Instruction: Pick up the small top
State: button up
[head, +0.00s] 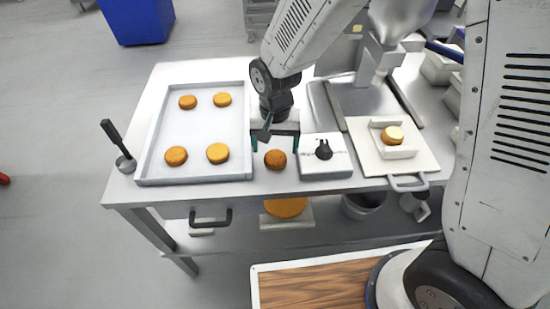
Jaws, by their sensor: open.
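A small brown domed round (275,159), which looks like the small top, sits on the steel table just right of the tray. My gripper (275,145) points down over it. Its two teal fingers are spread apart, one to the left and one to the right of the round. They appear apart from it, with nothing held; the exact height gap cannot be told. A paler round with a light top (393,135) sits in a white holder on a white board (366,151) at the right.
A tray (152,158) with several golden rounds stands left of my gripper. A white box with a black knob (324,150) is close on the right. A dark-handled tool (118,148) stands at the table's left edge. The table's front edge is near.

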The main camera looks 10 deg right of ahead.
aim_at(275, 155)
notch_tip(275, 155, down, 4)
jog(key=shift+r, duration=0.25)
jog(key=shift+c, duration=0.3)
jog(key=c, duration=0.7)
jog(key=shift+r, duration=0.2)
